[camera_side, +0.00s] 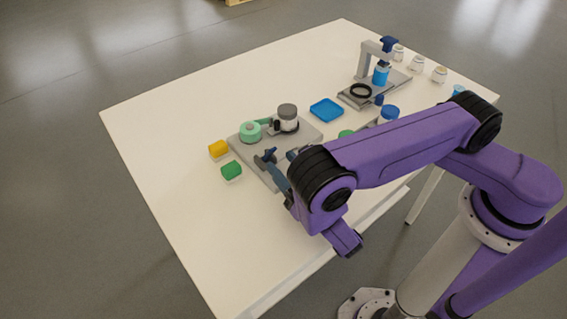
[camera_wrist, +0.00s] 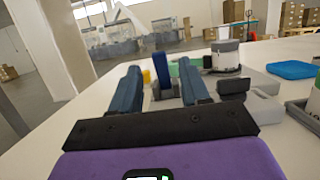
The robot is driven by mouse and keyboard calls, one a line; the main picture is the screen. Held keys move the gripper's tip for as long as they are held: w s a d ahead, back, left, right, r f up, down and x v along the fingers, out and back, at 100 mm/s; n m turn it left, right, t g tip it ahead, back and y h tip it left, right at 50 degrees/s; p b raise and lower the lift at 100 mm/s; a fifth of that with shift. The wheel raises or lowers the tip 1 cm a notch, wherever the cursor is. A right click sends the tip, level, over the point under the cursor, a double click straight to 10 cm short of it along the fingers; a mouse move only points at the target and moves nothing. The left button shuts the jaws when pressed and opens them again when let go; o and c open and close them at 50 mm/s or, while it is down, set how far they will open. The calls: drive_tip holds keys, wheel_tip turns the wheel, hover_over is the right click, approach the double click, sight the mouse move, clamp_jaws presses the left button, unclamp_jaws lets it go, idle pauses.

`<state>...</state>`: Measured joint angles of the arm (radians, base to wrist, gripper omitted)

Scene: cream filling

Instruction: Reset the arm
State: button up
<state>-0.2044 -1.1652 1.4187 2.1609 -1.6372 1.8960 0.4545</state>
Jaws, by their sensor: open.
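My gripper (camera_side: 276,166) is low over the near edge of a grey base plate (camera_side: 308,135) on the white table. In the wrist view its two blue-grey fingers (camera_wrist: 160,68) stand apart. A dark blue upright piece (camera_wrist: 162,70) shows between them; I cannot tell how far beyond the fingers it stands, and no grip on it shows. On the base plate are a mint-green round part (camera_side: 251,131) and a white jar-like part with a grey top (camera_side: 287,117). My arm hides part of the plate's near side.
A yellow block (camera_side: 218,149) and a green block (camera_side: 231,170) lie left of the plate. A blue tray (camera_side: 326,110) lies to its right. A grey press stand (camera_side: 366,61) with a blue cylinder (camera_side: 381,76) and several small jars (camera_side: 416,63) stand farther back. The table's left side is clear.

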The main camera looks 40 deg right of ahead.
drive_tip(key=shift+r, duration=0.1)
drive_tip(key=d+r+m+h, duration=0.1)
drive_tip(key=h, duration=0.1)
drive_tip(key=d+r+m+h, duration=0.1)
drive_tip(key=r+m+h, duration=0.1)
drive_tip(key=shift+w+d+r, duration=0.15)
drive_tip(key=shift+w+d, duration=0.1)
drive_tip(key=shift+w, duration=0.1)
drive_tip(key=s+d+r+m+g+h, duration=0.2)
drive_tip(key=d+r+m+g+h, duration=0.15)
drive_tip(key=d+m+g, duration=0.3)
drive_tip(key=s+d+r+m+g+h, duration=0.3)
drive_tip(key=d+m+g+h, duration=0.25)
drive_tip(key=d, duration=0.25)
drive_tip(key=s+r+m+g+y, duration=0.2)
drive_tip(key=s+m+g+y, duration=0.2)
drive_tip(key=s+y, duration=0.2)
drive_tip(key=s+r+m+g+y, duration=0.1)
drive_tip(key=s+m+g+y, duration=0.3)
drive_tip(key=s+y, duration=0.3)
drive_tip(key=s, duration=0.2)
drive_tip(key=shift+s+r+g, duration=0.35)
drive_tip(key=shift+g, duration=0.05)
drive_tip(key=shift+d, duration=0.1)
